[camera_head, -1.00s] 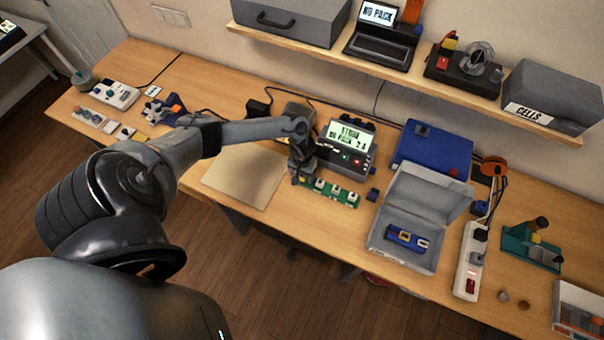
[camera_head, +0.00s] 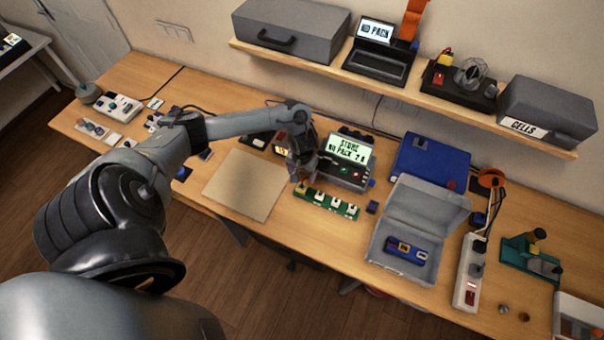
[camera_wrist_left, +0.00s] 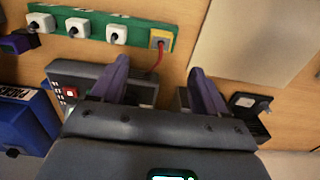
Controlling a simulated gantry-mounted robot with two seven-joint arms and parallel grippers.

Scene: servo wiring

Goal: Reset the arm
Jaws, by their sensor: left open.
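My left arm reaches in from the left in the head view. Its gripper (camera_head: 302,178) hangs above the left end of a green board (camera_head: 326,202) with several white sockets. In the left wrist view the two dark fingers (camera_wrist_left: 158,88) are spread apart with nothing between them. That view also shows the green board (camera_wrist_left: 95,30), with a yellow connector (camera_wrist_left: 161,40) and a red wire at one end. Behind the board stands a grey device (camera_head: 346,158) with a lit screen reading "STORE NO PACK". My right gripper is out of view.
A beige mat (camera_head: 246,184) lies left of the board. An open grey case (camera_head: 428,207) holding a blue pack (camera_head: 406,250) stands to the right, beside a blue box (camera_head: 430,162) and a white power strip (camera_head: 467,272). A shelf (camera_head: 400,90) overhangs the back.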

